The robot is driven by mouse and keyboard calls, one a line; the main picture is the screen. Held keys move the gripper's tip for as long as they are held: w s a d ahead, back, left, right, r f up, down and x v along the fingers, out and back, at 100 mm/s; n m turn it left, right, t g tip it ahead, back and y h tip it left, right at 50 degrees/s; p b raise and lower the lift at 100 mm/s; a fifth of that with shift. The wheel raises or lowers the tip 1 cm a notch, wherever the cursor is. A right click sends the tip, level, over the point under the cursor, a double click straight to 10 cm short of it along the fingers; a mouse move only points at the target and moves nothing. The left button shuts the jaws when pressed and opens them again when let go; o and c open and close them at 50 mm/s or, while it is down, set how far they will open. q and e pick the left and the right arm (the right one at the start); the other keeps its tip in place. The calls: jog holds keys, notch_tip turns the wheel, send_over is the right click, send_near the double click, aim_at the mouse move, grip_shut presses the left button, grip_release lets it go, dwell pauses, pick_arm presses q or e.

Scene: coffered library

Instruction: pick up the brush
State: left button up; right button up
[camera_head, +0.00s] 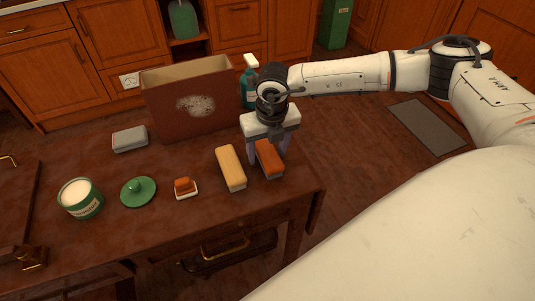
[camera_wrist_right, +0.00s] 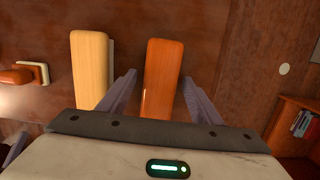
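An orange-brown wooden-backed block (camera_head: 269,160), which looks like a brush, lies on the table near its right end. It also shows in the right wrist view (camera_wrist_right: 164,70). A pale wooden-backed brush (camera_head: 231,166) with a light underside lies just left of it, and shows in the wrist view (camera_wrist_right: 90,65). My right gripper (camera_head: 267,158) points down over the orange-brown brush. Its fingers (camera_wrist_right: 160,88) are open, one on each side of the brush's near part, with a gap visible at the left finger. Bristles under the orange-brown brush are hidden. My left gripper is out of view.
On the table (camera_head: 120,238) are a small brown-topped brush (camera_head: 185,187), a green lid (camera_head: 138,191), an open green tin (camera_head: 81,199) and a grey block (camera_head: 129,139). A dark red box (camera_head: 190,108) and teal spray bottle (camera_head: 249,85) stand behind.

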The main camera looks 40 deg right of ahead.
aim_at(267, 151)
jog(key=c, duration=1)
notch_tip(267, 151, up, 10)
jog(key=shift+r, duration=0.1)
jog(key=shift+o, duration=1)
jog(key=shift+c, duration=0.2)
